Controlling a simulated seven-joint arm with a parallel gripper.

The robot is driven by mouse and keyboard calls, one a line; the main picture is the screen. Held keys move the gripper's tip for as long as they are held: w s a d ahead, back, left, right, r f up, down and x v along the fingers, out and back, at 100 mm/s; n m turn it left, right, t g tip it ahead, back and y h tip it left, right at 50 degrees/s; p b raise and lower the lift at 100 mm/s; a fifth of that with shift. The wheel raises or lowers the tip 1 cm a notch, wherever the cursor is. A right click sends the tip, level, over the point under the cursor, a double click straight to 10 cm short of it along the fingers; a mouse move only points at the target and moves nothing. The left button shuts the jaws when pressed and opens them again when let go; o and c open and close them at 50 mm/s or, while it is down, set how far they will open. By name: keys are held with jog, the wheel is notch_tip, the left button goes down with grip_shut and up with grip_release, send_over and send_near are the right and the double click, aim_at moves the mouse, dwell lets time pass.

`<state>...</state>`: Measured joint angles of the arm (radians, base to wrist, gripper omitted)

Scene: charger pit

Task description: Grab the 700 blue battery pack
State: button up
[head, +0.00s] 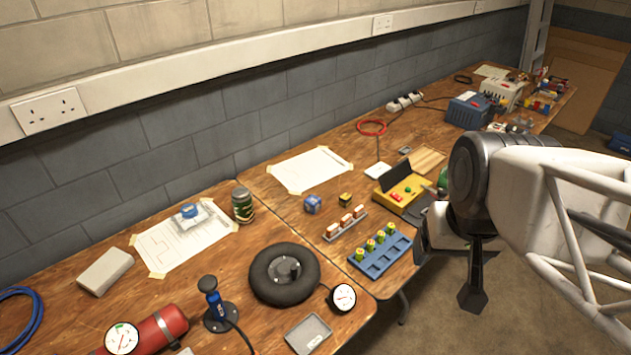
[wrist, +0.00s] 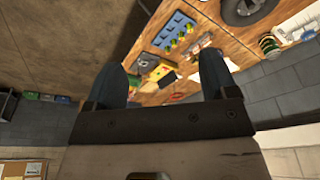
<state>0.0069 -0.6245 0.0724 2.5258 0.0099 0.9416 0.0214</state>
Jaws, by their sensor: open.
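A small blue block with a pale marking (head: 312,204) sits on the wooden bench, beside a smaller black-and-yellow block (head: 345,199). It may be the blue battery pack, but I cannot read a number on it. Another small blue item (head: 189,210) lies on a paper sheet at the left. My gripper (head: 476,285) hangs at the right, in front of the bench edge and apart from both. In the wrist view, its two dark fingers (wrist: 162,62) are spread with nothing held between them. I cannot make out the blue block there.
A blue tray (head: 362,262) with several green-and-yellow cells stands near the bench edge; it also shows in the wrist view (wrist: 166,40). A rack of orange-white pieces (head: 333,231), a yellow box (head: 392,203) and a black wheel (head: 262,275) stand near the blue block.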

jog(key=w+a+f+m+g+y, duration=0.1)
jog(key=w+a+f+m+y, duration=0.15)
jog(key=w+a, duration=0.35)
jog(key=w+a+f+m+y, duration=0.1)
jog(key=w+a+m+y, duration=0.25)
jog(key=w, duration=0.55)
jog(key=m+t+y, duration=0.5)
jog(key=m+t, duration=0.1)
jog(key=m, duration=1.2)
send_over(317, 201)
jog(key=f, duration=2.3)
jog(key=shift+s+f, duration=0.25)
jog(key=shift+s, duration=0.15)
jog(key=shift+w+f+m+t, duration=0.3)
jog(key=shift+f+m, duration=0.15)
jog(key=shift+m, duration=0.05)
jog(key=shift+f, duration=0.1)
jog(key=shift+f, duration=1.65)
jog(key=shift+f, duration=0.1)
